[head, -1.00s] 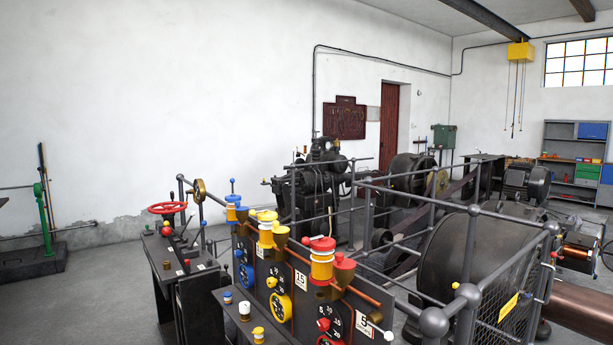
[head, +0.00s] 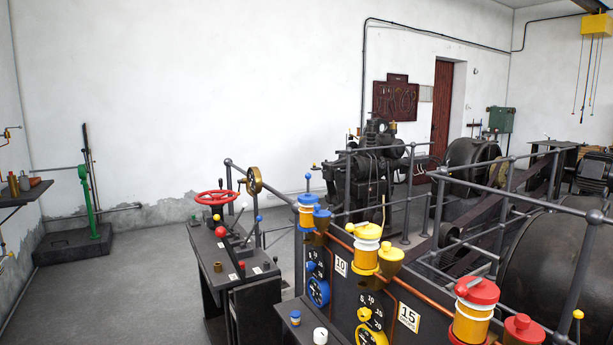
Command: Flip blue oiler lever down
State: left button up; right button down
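The blue oiler (head: 307,210) stands at the far left end of the row of oilers on the dark panel. It has a blue cap, and a small blue-tipped lever (head: 307,178) points straight up above the cap. A blue funnel cup (head: 322,218) sits just to its right. Neither of my grippers is in view, so nothing is seen touching the oiler.
A yellow oiler (head: 367,245) and a red oiler (head: 474,308) stand nearer along the same panel. A red handwheel (head: 217,197) tops the control desk to the left. Grey railings (head: 410,190) guard the machines at right.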

aim_at(315, 227)
jog(key=j+z, duration=0.4)
jog(key=j, duration=0.45)
jog(key=k+j+z, duration=0.1)
jog(key=j+z, duration=0.25)
jog(key=j, duration=0.45)
